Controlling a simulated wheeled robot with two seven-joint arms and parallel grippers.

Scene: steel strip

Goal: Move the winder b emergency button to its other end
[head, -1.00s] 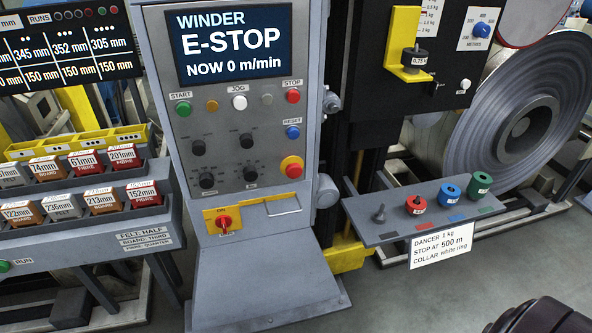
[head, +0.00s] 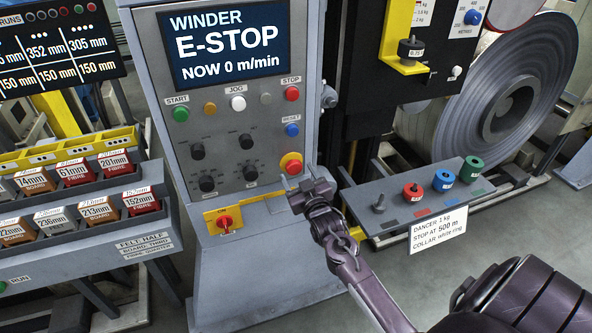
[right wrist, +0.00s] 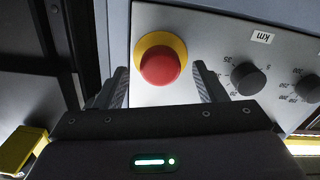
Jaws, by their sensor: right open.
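The winder's emergency button (head: 291,164) is a red mushroom head on a yellow collar, low on the right of the grey control panel (head: 225,150). It also shows in the right wrist view (right wrist: 160,66), between and beyond the two fingertips. My right gripper (head: 293,181) is open and empty just below the button, with its fingers pointing at the panel. In the right wrist view the fingers (right wrist: 160,84) stand apart on either side of the button, and no contact can be made out. The screen (head: 230,42) reads WINDER E-STOP, NOW 0 m/min. My left gripper is not in view.
Knobs (head: 249,173) sit left of the button, and a blue reset button (head: 292,129) is above it. A red switch on a yellow plate (head: 225,222) is below. A grey shelf (head: 365,215) with coloured weights juts out at right. Carton racks stand at left.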

